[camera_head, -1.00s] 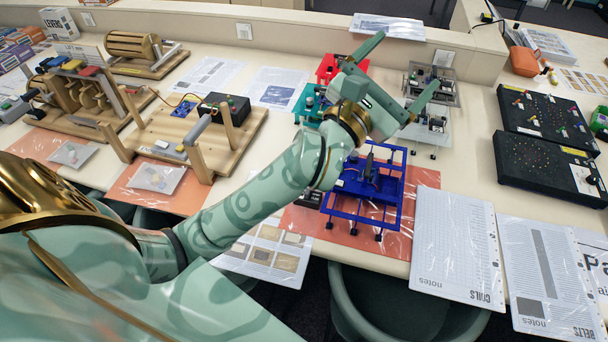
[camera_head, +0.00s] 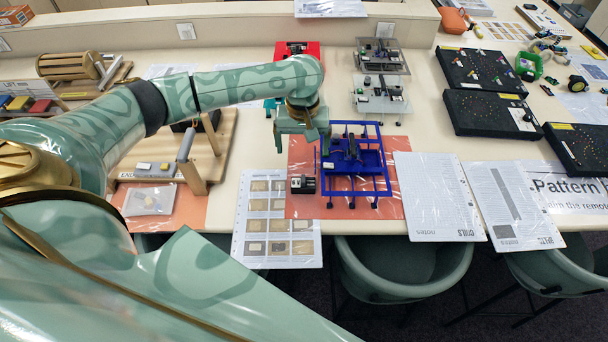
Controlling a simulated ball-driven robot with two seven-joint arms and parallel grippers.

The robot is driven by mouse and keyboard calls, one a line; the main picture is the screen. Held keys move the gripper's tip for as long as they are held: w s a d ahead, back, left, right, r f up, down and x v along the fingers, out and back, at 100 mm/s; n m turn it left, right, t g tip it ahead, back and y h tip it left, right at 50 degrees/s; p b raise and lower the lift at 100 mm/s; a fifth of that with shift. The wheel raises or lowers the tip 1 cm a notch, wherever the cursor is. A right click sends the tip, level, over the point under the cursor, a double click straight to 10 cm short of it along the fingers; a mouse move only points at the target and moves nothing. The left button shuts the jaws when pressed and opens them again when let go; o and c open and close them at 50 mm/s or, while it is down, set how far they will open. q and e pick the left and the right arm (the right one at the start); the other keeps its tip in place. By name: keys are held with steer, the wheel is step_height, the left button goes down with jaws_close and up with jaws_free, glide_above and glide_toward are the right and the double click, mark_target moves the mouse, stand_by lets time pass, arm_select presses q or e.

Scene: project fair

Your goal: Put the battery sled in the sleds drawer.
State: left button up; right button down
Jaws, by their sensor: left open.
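A small black block with a pale face, which may be the battery sled (camera_head: 302,185), lies on the orange mat just left of the blue open frame (camera_head: 378,184). I cannot be sure of its identity. My left gripper (camera_head: 303,146) is open and points down, above and behind the block and at the frame's back left corner. Its fingers are apart, and nothing shows between them. The blue frame carries a dark part in its middle. I cannot make out a sleds drawer in this view. My right gripper is not in view.
Red (camera_head: 297,48), grey (camera_head: 382,57) and clear (camera_head: 380,97) units stand behind the frame. Black peg boards (camera_head: 485,70) stand at the right. A wooden rig (camera_head: 215,150) is at the left. A picture sheet (camera_head: 275,232) and notes pages (camera_head: 437,196) lie near the front edge.

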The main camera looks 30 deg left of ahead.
arm_select(q)
steer(key=b, duration=0.3)
glide_above(303, 178)
steer(key=f, duration=0.8)
steer(key=shift+s+a+f, duration=0.15)
steer(key=shift+a+f, duration=0.05)
steer(key=shift+d+f, duration=0.15)
steer(key=shift+f, duration=0.65)
step_height(303, 178, down, 5)
steer(key=shift+d+r+b, duration=0.1)
steer(key=shift+b, duration=1.1)
steer(key=shift+r, duration=0.1)
steer(key=c, duration=1.2)
